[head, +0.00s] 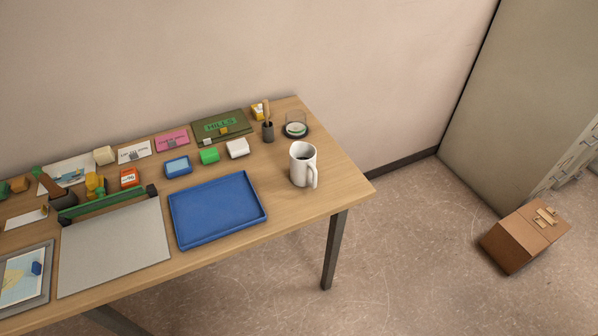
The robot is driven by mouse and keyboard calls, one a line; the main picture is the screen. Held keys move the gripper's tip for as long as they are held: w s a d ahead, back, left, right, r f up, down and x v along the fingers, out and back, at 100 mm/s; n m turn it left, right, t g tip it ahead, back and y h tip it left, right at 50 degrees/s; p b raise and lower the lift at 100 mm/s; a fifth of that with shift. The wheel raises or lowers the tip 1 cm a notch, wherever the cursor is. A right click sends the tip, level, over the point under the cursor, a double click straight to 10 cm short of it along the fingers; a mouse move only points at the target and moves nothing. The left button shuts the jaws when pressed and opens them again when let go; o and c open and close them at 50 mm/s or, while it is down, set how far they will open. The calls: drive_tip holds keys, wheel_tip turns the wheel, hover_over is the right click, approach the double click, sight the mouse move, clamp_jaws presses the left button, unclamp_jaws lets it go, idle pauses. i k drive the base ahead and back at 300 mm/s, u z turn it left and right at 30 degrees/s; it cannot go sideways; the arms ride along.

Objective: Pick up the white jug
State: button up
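The white jug (302,167) stands upright on the wooden table, near its right end. My gripper does not show in the head view.
A blue tray (217,239) lies left of the jug. Behind the jug are a dark cup with a brush (267,131) and a glass container (296,124). A cardboard box (516,246) stands on the floor at right.

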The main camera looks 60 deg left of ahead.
sight(304, 173)
drive_tip(key=i, duration=0.1)
drive_tip(key=u, duration=2.75)
drive_tip(key=k, duration=0.35)
drive_tip(key=u, duration=0.05)
